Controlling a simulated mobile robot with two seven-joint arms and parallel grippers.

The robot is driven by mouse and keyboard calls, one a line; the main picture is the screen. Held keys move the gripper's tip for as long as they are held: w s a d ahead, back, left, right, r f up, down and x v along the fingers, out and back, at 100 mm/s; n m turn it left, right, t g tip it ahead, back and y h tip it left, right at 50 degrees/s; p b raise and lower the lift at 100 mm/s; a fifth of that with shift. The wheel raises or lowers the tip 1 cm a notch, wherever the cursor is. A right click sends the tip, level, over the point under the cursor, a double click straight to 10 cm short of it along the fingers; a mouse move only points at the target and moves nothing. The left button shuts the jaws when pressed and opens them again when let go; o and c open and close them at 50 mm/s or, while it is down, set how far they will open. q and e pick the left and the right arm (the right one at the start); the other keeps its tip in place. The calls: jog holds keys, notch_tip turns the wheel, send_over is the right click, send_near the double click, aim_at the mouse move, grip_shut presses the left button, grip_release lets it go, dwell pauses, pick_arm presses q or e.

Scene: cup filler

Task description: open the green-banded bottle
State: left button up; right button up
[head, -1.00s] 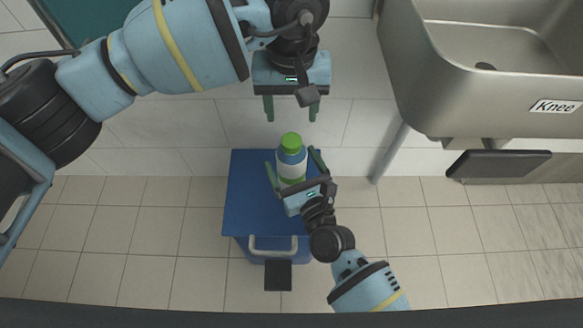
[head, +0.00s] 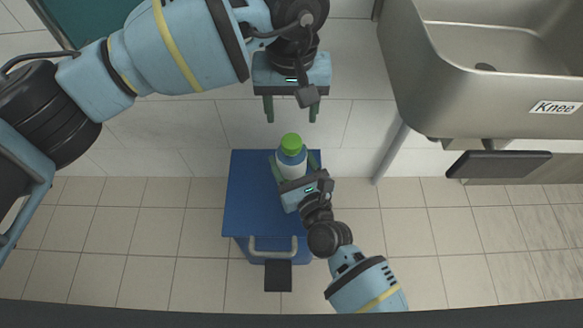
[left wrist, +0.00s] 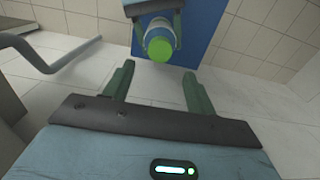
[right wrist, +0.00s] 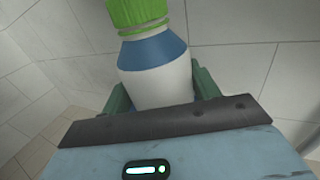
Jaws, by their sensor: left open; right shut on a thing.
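The bottle (head: 292,160) is white and blue with a bright green cap (head: 291,142). It stands upright over the blue bin's lid, and its cap is on. My right gripper (head: 291,172) is shut on the bottle's body; in the right wrist view the bottle (right wrist: 155,75) sits between the two fingers, with the green cap (right wrist: 138,12) cut off by the top edge. My left gripper (head: 291,110) is open and empty, fingers down, above the cap in the picture. In the left wrist view the cap (left wrist: 160,49) shows beyond the open fingers (left wrist: 158,85).
The blue bin (head: 245,200) with a handle and pedal (head: 278,275) stands on the tiled floor. A steel sink (head: 480,100) labelled "Knee" is at the right, with a dark knee plate (head: 498,164) under it. The floor on both sides is clear.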

aim_at(292, 141)
grip_shut()
pick_arm(q)
jog(key=shift+f, duration=4)
jog(key=c, duration=1)
jog(key=shift+c, duration=0.2)
